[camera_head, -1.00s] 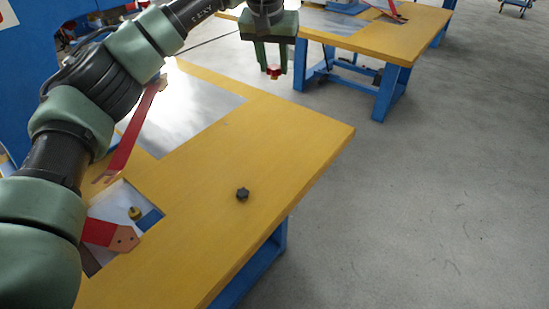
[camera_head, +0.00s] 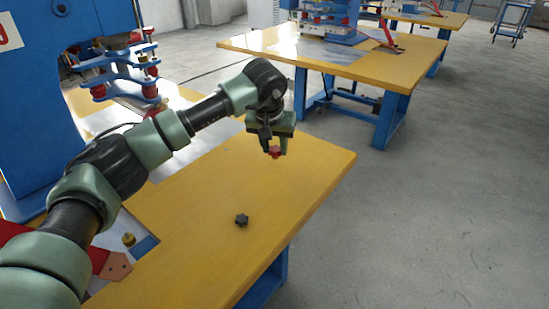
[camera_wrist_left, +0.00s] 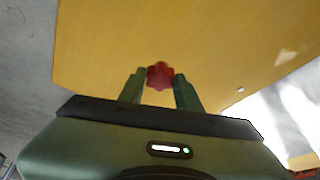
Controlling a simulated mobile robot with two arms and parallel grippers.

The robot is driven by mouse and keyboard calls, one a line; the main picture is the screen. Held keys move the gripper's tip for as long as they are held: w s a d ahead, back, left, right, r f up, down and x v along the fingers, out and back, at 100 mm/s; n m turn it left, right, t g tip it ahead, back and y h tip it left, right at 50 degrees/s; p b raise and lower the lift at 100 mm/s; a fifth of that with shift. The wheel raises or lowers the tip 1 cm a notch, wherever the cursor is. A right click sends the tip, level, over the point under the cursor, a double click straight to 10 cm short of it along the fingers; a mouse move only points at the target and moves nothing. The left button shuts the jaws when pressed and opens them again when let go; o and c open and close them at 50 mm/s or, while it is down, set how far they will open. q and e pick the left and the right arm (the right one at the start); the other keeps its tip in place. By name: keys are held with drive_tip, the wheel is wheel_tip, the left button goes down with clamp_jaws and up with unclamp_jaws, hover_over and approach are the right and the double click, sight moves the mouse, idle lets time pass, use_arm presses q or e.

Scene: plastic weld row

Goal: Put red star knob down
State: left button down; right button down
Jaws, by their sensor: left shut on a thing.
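My left gripper (camera_head: 274,152) is shut on the red star knob (camera_head: 275,153), which shows between the fingertips. The knob appears to be held above the yellow table (camera_head: 200,250), near its far right part; the exact gap is hard to tell. In the left wrist view the red star knob (camera_wrist_left: 160,75) sits between the two green fingers of the left gripper (camera_wrist_left: 160,80), with the yellow tabletop (camera_wrist_left: 230,40) beyond it. My right gripper is not in view.
A black star knob (camera_head: 242,220) lies on the table nearer to me. A blue machine (camera_head: 60,90) stands at the left. A second yellow table (camera_head: 390,70) stands behind, across a strip of grey floor. The tabletop around the black knob is clear.

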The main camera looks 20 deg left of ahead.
sight(274, 152)
use_arm(q)
wheel_tip(274, 152, down, 3)
drive_tip(key=shift+f, duration=0.35)
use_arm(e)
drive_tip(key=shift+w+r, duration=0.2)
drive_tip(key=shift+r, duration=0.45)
use_arm(q)
drive_tip(key=c, duration=1.3)
unclamp_jaws()
drive_tip(key=shift+f, duration=0.1)
drive_tip(key=o, duration=0.3)
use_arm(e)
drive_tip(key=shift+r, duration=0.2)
